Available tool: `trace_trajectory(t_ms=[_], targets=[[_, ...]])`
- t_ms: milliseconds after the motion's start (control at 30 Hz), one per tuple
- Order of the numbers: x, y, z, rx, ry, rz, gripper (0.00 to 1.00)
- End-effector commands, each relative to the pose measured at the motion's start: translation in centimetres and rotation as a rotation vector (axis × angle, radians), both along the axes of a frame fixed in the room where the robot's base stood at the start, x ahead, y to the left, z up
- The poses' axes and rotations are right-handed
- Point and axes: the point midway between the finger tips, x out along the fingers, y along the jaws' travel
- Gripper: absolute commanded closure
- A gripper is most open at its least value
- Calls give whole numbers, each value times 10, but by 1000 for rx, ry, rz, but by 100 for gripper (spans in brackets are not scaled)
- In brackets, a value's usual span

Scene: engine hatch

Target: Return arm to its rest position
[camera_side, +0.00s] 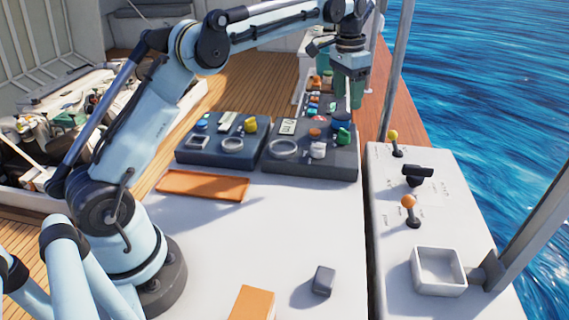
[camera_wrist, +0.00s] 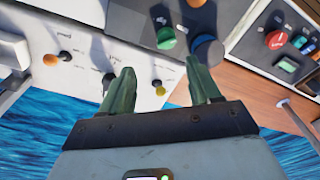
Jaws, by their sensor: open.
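My gripper (camera_side: 349,98) hangs pointing down over the right part of the dark control panel, at the end of my raised, outstretched arm. In the wrist view its two green fingers (camera_wrist: 163,86) stand wide apart with nothing between them. A blue knob (camera_wrist: 207,50) and a green knob (camera_wrist: 166,38) of the panel lie beyond the fingers. The gripper partly covers the panel's back edge in the side view, and I cannot tell whether a finger touches the blue knob.
Panels with buttons and dials (camera_side: 222,155) stand mid-table. An orange tray (camera_side: 203,196), a dark grey cube (camera_side: 323,281) and an orange block (camera_side: 252,303) lie on the white top. A console with levers (camera_side: 408,203), a square white bin (camera_side: 438,258) and metal posts (camera_side: 398,65) are at right.

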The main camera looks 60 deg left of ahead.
Motion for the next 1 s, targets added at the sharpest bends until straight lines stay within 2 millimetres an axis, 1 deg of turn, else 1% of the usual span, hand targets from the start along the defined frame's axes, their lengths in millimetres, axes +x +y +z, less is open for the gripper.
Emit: trace_trajectory(t_ms=[33,200,367,500,633,767,867,1000], targets=[[-8,-5,10,3,-20,7,38],[-33,-17,33,11,-94,38,38],[-63,-28,48,15,-163,67,38],[-94,-38,53,13,-224,92,38],[-124,-46,52,9,-280,114,38],[-156,-53,45,2,-336,135,38],[-180,-58,36,-6,-379,152,38],[-212,-64,16,-20,-439,173,38]])
